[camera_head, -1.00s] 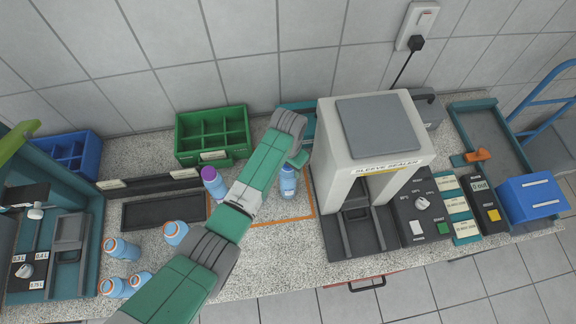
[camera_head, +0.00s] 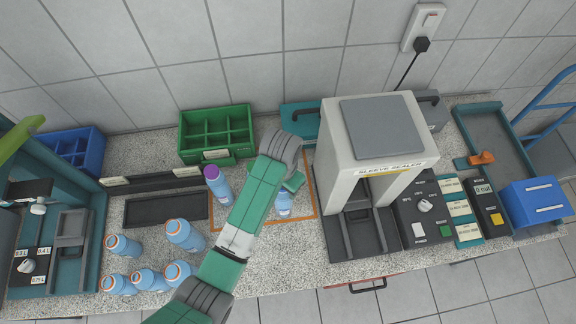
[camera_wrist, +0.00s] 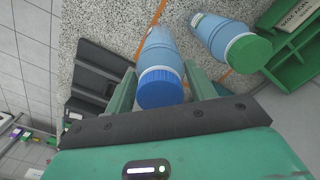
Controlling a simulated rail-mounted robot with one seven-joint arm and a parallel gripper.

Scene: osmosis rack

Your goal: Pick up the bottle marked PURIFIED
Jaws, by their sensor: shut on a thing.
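My gripper (camera_wrist: 160,72) is shut on a blue bottle (camera_wrist: 160,50) with a ribbed blue cap; its fingers are on either side of it. The head view shows this bottle (camera_head: 283,205) below my gripper (camera_head: 293,184), with a pale label and its top hidden. I cannot read its label, nor tell whether its base touches the counter. A blue bottle with a green cap (camera_wrist: 248,52) stands beside it in the wrist view. A purple-capped bottle (camera_head: 219,184) stands left of my arm in the head view.
A green divided crate (camera_head: 217,153) stands behind. The sleeve sealer (camera_head: 333,170) is close on the right. Several orange-rimmed bottles (camera_head: 185,236) stand front left. An orange outline (camera_head: 316,190) marks the counter (camera_head: 300,255), whose front middle is clear.

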